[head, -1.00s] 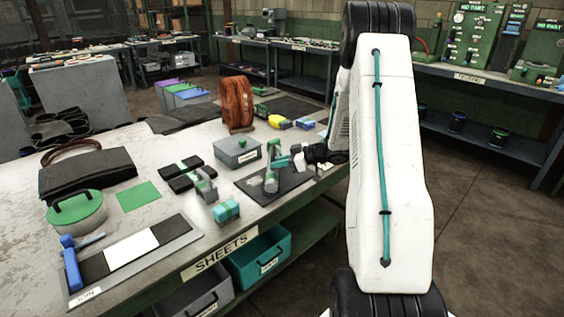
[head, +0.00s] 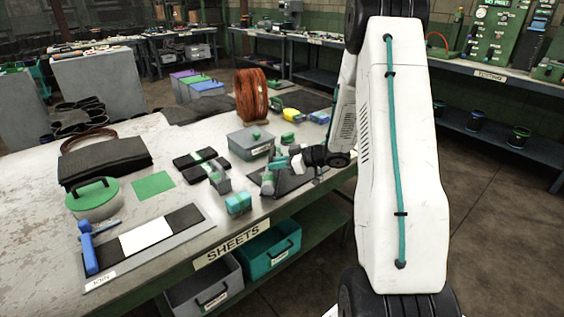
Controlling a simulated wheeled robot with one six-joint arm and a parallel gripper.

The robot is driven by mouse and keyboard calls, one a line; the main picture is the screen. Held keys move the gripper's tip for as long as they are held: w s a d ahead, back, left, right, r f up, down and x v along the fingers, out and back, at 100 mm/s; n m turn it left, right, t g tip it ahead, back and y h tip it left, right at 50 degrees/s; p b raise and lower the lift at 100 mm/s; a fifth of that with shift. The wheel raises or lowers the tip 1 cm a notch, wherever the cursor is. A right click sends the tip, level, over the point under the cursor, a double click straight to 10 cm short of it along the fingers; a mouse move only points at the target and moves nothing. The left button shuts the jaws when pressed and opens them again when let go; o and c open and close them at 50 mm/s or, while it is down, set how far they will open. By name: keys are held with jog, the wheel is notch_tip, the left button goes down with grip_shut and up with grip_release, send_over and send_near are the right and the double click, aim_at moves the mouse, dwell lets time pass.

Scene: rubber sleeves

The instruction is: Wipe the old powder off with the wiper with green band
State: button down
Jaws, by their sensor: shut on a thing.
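My gripper (head: 285,164) is shut on a small grey-and-green tool (head: 268,182), which looks like the wiper with green band. It holds it over the near left part of a dark mat (head: 293,183) on the table. The tool is small and partly hidden by the fingers, so I cannot tell whether it touches the mat. Another grey tool (head: 219,181) stands to the left, beside a teal block (head: 238,204). I cannot make out any powder at this size.
A grey lidded box (head: 250,143) stands just behind the mat. Black blocks with a green band (head: 198,160) lie to its left. At the front left are a board with a black and white strip (head: 182,226), a blue tool (head: 89,253) and a green-lidded pot (head: 92,198).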

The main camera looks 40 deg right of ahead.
aim_at(268, 175)
jog(key=shift+a+r, duration=0.1)
jog(key=shift+a, duration=1.85)
jog(key=shift+r, duration=3.05)
jog(key=shift+r, duration=1.5)
